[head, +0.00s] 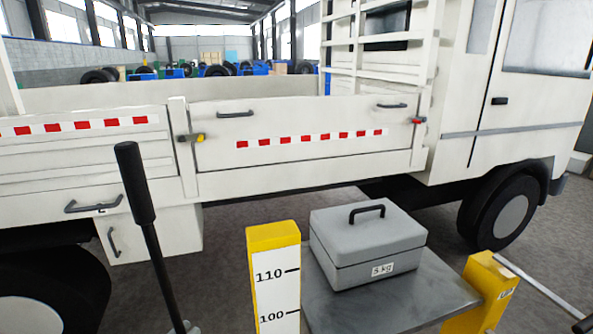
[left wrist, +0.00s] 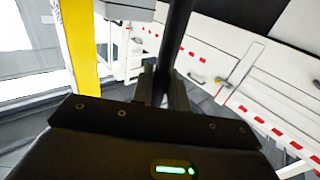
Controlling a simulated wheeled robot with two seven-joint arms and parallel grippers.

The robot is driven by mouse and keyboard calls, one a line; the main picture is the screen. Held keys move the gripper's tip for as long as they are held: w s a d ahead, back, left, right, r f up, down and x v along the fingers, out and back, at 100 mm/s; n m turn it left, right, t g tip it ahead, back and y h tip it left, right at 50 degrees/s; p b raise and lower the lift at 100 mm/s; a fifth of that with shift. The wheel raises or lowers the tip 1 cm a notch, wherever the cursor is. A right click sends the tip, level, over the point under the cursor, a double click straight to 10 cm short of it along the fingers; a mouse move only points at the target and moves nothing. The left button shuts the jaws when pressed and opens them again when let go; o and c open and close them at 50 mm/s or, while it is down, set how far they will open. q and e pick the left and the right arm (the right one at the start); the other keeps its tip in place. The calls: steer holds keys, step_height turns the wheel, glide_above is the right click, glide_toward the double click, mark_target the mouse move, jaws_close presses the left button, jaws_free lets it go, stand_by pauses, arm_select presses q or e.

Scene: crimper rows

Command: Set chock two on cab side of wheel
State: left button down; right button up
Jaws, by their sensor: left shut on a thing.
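No chock can be made out in either view. The white truck's cab (head: 535,90) is at the right, with its front wheel (head: 505,215) beneath. Another dark wheel (head: 75,285) is cut off at the lower left. A black-gripped lever (head: 137,185) rises in the left foreground, tilted. My left gripper (head: 183,328) barely shows at the bottom edge, at the lever's lower shaft. In the left wrist view its fingers (left wrist: 163,88) are closed around a dark bar (left wrist: 178,35), which looks like this lever. My right gripper is not in view.
A grey box (head: 365,245) marked 5 kg sits on a grey platform (head: 385,305). A yellow scale post (head: 272,235) and a shorter yellow post (head: 490,285) flank it. A thin rod (head: 540,285) slants at the right. Grey floor is open beside the truck.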

arm_select(q)
steer(key=w+r+n+y, duration=0.1)
steer(key=n+y, duration=0.1)
steer(key=w+r+n+t+y, duration=0.1)
steer(key=y, duration=0.2)
steer(key=r+n+t+y, duration=0.1)
steer(key=n+y, duration=0.1)
steer(key=y, duration=0.1)
steer(key=shift+w+r+n, duration=0.1)
steer(key=shift+w+n, duration=0.2)
steer(key=shift+w, duration=0.1)
steer(key=shift+y, duration=0.4)
